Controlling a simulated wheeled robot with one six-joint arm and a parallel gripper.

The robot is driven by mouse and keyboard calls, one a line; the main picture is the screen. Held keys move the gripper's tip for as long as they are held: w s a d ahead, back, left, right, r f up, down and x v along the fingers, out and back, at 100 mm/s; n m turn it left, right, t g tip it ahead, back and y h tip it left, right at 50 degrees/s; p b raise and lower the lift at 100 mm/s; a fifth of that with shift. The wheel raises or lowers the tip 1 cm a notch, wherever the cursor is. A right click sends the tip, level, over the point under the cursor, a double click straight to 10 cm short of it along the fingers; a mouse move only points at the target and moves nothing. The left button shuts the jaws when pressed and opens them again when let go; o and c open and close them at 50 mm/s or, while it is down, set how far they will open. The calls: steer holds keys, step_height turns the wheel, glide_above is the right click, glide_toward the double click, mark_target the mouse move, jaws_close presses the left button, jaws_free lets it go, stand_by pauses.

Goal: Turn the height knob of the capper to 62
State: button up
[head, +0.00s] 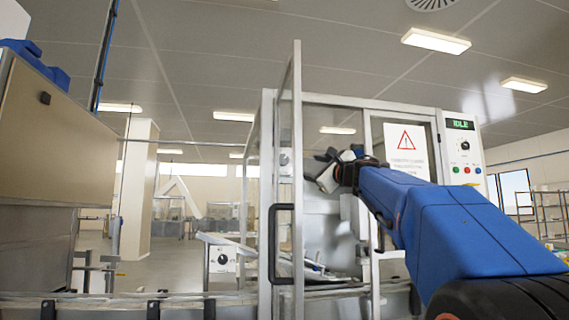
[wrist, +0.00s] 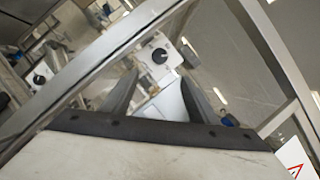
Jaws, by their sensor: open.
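My gripper (head: 318,168) is at the machine's open doorway in the head view, with its fingers apart and nothing between them. In the wrist view my gripper's two dark fingers (wrist: 158,80) point toward a black round knob on a white plate (wrist: 160,55). The knob lies just beyond the fingertips, apart from them. In the head view a small knob on a pale plate (head: 284,159) shows behind the door glass, left of my gripper; it may be the same one. Its scale and setting are too small to read.
The open glass door (head: 298,130) with a black handle (head: 274,245) stands left of my gripper. A control panel (head: 463,150) reads IDLE and carries another knob and coloured buttons. Another knob box (head: 222,260) stands lower left. A framed bar (wrist: 105,62) crosses the wrist view.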

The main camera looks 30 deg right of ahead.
steer(key=x, duration=1.7)
steer(key=shift+w, duration=0.2)
steer(key=c, duration=1)
